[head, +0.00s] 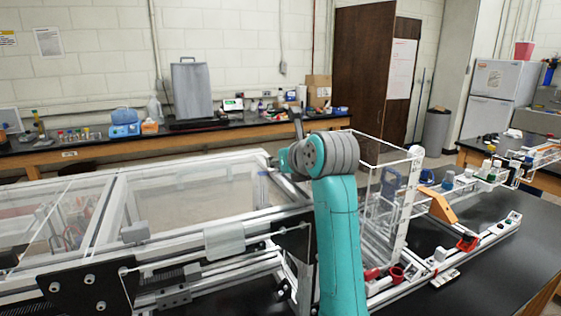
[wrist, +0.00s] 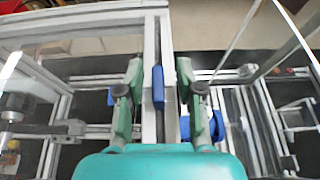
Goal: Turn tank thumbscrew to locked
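In the wrist view my gripper (wrist: 159,78) has its two green fingers spread wide, one on each side of an upright metal extrusion. A narrow blue piece (wrist: 158,87) on that extrusion lies between the fingers, with a gap on both sides. A round blue part (wrist: 203,131) shows lower right, partly behind the right finger. I cannot tell which blue part, if either, is the tank thumbscrew, nor its turn position. In the head view a clear tank-like box (head: 385,185) stands right of my teal arm. My gripper's fingers are not clear in that view.
An aluminium extrusion frame with clear panels (head: 190,195) fills the left. A black table (head: 500,265) on the right carries a rail with red and white parts (head: 468,242). A back bench (head: 90,150) holds a grey case (head: 191,90). Extrusions closely surround my gripper.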

